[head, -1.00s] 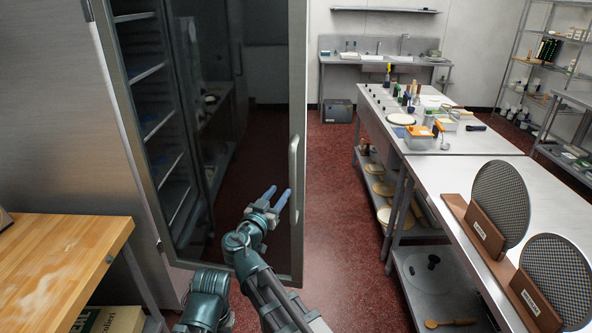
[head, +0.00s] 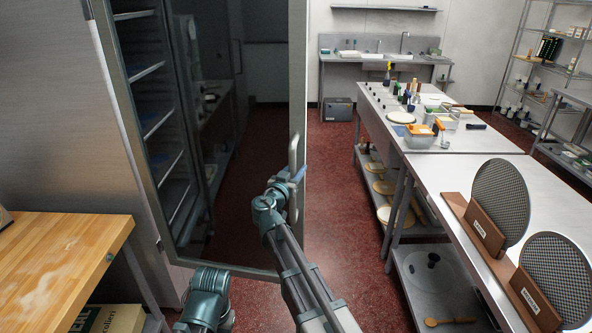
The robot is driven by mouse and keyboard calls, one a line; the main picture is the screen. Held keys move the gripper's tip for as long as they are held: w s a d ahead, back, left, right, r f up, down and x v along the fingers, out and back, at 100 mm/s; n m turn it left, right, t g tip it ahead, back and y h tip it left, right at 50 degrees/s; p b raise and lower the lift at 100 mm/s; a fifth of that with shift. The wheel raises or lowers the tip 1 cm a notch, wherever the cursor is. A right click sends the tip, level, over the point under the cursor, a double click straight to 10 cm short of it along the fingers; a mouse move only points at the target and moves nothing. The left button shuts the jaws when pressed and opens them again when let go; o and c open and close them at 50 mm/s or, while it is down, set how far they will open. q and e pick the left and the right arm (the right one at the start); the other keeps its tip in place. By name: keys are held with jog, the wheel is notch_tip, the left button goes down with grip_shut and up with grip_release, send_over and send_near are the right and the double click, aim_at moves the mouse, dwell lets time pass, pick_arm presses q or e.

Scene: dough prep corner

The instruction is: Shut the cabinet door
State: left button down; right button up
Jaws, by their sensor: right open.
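The cabinet (head: 60,110) is a tall steel unit at the left. Its glass-paned, metal-framed door (head: 222,265) stands open, and shelf runners show inside behind it. A vertical pale handle (head: 293,172) is on the door's right edge. My right gripper (head: 297,172) is open at the lower part of this handle. Its blue fingertips are partly hidden around the handle, and I cannot tell whether they touch it. Part of my left arm shows at the bottom, but its gripper is not seen.
A wooden-topped table (head: 60,262) stands at the lower left, close to the cabinet. A steel worktable (head: 440,180) with round screens in wooden stands is at the right. Red floor (head: 335,220) is clear between door and worktable. A sink counter (head: 345,58) stands at the back.

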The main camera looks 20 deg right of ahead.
jog(key=shift+w+d, duration=0.1)
grip_shut()
dwell(1.5)
